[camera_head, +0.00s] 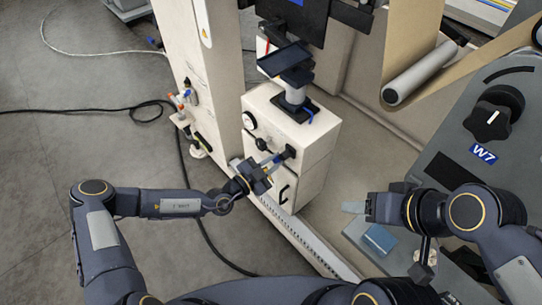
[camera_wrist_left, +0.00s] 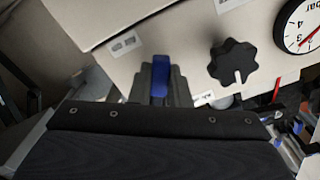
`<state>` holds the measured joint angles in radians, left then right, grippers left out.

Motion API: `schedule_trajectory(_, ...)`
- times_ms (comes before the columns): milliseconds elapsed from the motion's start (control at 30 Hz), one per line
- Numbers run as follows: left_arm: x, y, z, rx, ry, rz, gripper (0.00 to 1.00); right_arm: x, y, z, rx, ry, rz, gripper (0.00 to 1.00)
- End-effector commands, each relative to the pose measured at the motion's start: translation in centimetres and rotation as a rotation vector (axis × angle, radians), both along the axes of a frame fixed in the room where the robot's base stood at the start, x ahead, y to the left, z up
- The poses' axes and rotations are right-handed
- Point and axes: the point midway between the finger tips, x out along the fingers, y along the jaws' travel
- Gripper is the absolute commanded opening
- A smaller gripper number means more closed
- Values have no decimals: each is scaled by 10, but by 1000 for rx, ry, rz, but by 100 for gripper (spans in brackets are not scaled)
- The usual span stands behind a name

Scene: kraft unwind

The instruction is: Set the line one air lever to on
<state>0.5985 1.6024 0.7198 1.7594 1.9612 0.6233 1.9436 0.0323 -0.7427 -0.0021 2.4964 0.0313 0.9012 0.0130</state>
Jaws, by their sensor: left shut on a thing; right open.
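A blue lever handle (camera_wrist_left: 160,82) shows on the pale cabinet front in the left wrist view, between the grey fingers of my left gripper (camera_wrist_left: 158,85). The fingers are closed on it. In the head view my left gripper (camera_head: 272,164) is at the front of the beige cabinet (camera_head: 312,140), below the pressure gauge (camera_head: 250,120), and hides most of the lever. Which label belongs to the lever is too small to read. My right gripper (camera_head: 368,207) is open and empty, far to the right of the lever.
A black star knob (camera_wrist_left: 233,62) is close beside the lever, with the gauge (camera_wrist_left: 303,27) beyond it. A blue block (camera_head: 380,238) lies under my right gripper. A grey panel marked W7 (camera_head: 484,154) stands at right. Black cable runs across the floor at left.

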Motion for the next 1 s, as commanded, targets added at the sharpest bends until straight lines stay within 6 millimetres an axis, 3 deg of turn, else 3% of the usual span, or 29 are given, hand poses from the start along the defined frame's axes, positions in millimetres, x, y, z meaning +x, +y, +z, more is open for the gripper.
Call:
schedule_trajectory(500,-18,-12,-8,-246,344,-1,0,0,0,4,0,0,0,58)
schedule_trajectory(1000,-23,-16,-9,-328,458,-1,0,0,0,5,0,0,0,58)
